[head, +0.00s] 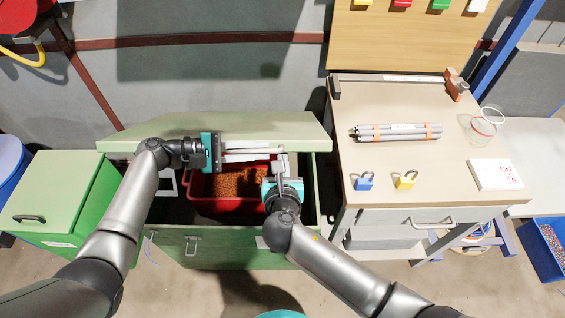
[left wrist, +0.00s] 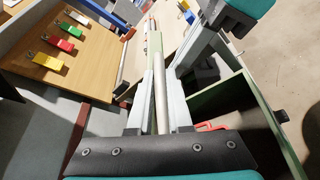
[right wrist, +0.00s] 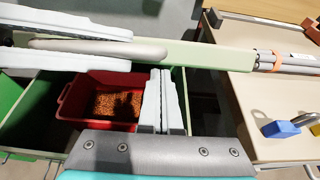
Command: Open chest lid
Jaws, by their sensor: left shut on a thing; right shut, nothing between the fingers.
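The green chest (head: 222,257) stands open below me, its lid (head: 285,126) raised along the back. My left gripper (head: 268,151) is shut on the lid's pale bar handle (left wrist: 160,95), which runs between its fingers. The handle also shows between those fingers in the right wrist view (right wrist: 100,48). My right gripper (head: 280,163) is shut and empty, just in front of the lid and over the chest opening. A red bin (head: 203,205) with copper-coloured granules sits inside the chest, partly hidden by my right gripper.
A workbench (head: 390,95) on the right holds bundled grey rods (head: 397,132), a blue padlock (head: 363,182), a yellow padlock (head: 405,180) and a white label card (head: 495,175). A bright green box (head: 60,190) stands at the left. A wall lies behind the chest.

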